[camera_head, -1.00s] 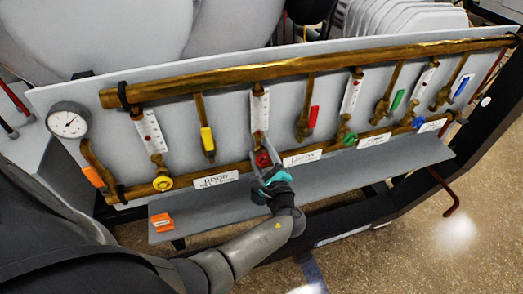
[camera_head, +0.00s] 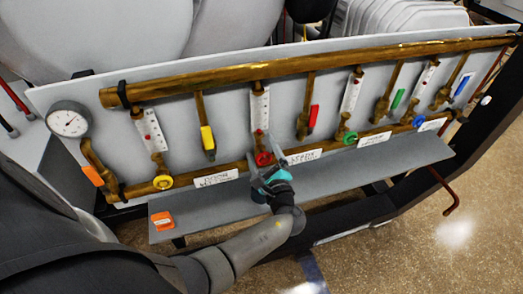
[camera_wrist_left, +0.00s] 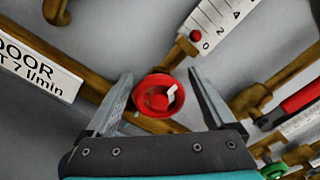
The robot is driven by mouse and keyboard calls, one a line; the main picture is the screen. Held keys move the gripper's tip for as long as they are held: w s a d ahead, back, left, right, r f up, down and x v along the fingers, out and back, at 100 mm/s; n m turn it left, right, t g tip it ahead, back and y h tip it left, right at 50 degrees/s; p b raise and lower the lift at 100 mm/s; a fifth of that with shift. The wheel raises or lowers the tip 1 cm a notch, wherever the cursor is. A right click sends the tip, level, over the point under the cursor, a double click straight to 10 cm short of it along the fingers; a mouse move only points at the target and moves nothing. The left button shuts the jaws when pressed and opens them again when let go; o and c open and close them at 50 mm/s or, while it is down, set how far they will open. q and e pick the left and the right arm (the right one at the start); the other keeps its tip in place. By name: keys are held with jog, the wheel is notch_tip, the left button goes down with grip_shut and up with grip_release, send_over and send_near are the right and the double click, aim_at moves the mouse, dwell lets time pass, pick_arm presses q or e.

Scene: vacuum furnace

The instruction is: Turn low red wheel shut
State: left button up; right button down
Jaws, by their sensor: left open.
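The low red wheel (camera_head: 264,159) sits on the lower brass pipe, under a white flow scale (camera_head: 260,108). In the left wrist view the red wheel (camera_wrist_left: 158,96) shows face on, with a white mark right of its hub. My left gripper (camera_head: 267,166) is open at the wheel. In the left wrist view its two fingers (camera_wrist_left: 160,95) stand either side of the wheel, with a gap visible on the right; on the left the finger is close to the rim, and I cannot tell if it touches. My right gripper is not in view.
A yellow wheel (camera_head: 162,182), green wheel (camera_head: 350,138) and blue wheel (camera_head: 418,122) sit along the same pipe. A red lever handle (camera_head: 313,116) hangs right of the red wheel. A grey shelf (camera_head: 350,178) runs below, with an orange block (camera_head: 162,221) at its left end.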

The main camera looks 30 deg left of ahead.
pick_arm(q)
jog(key=v, duration=1.5)
jog(key=shift+p, duration=0.35)
jog(key=shift+s, duration=0.1)
jog(key=s+a+f+n+g+h, duration=0.1)
jog(key=s+f+g+h, duration=0.4)
jog(key=f, duration=0.8)
jog(key=s+a+f+n+g+h, duration=0.1)
jog(key=s+f+g+h, duration=0.15)
jog(key=s+f, duration=0.75)
jog(key=s+f+n+g+h, duration=0.1)
jog(key=s+f+n+h, duration=0.2)
jog(key=s+f+n, duration=0.3)
jog(key=s+f+n+g+h, duration=0.2)
jog(key=s+f+n, duration=0.4)
jog(key=s, duration=0.5)
jog(key=shift+s+f+n+h, duration=0.2)
jog(key=shift+f+n+h, duration=0.2)
jog(key=shift+h, duration=0.25)
